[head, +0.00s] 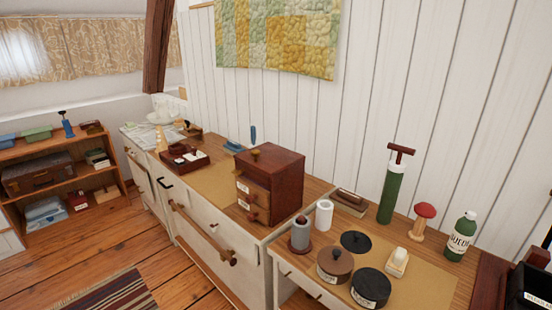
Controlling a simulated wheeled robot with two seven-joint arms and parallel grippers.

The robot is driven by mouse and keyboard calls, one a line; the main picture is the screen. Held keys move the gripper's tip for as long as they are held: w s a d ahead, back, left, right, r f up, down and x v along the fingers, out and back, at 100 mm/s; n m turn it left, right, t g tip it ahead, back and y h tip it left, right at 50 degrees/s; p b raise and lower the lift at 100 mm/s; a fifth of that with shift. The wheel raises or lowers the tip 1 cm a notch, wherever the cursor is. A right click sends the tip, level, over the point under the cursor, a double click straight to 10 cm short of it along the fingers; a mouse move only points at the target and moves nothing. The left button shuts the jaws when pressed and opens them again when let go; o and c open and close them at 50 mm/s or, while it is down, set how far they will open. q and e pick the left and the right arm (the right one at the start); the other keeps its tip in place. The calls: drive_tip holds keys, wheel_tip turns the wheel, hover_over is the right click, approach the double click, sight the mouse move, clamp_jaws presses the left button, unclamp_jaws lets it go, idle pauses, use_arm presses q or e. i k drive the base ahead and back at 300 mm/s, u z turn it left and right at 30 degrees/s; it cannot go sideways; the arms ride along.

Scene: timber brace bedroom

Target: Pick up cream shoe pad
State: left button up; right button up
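A small cream pad (397,262), which looks like the cream shoe pad, lies on the tan mat (428,289) on the near cabinet top, at the lower right. It sits beside a round black-lidded tin (371,287), with a small gap that is hard to judge. Nothing covers the pad from this view. Neither of my grippers is in view.
A brown-lidded tin (335,263), a black disc (355,241), a grey spool (300,233) and a white cylinder (324,214) stand left of the pad. Behind are a green pump (393,187), a red mushroom (424,220) and a green bottle (461,237). A dark box (529,287) is right.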

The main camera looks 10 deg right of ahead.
sight(396, 267)
drive_tip(key=z, duration=1.35)
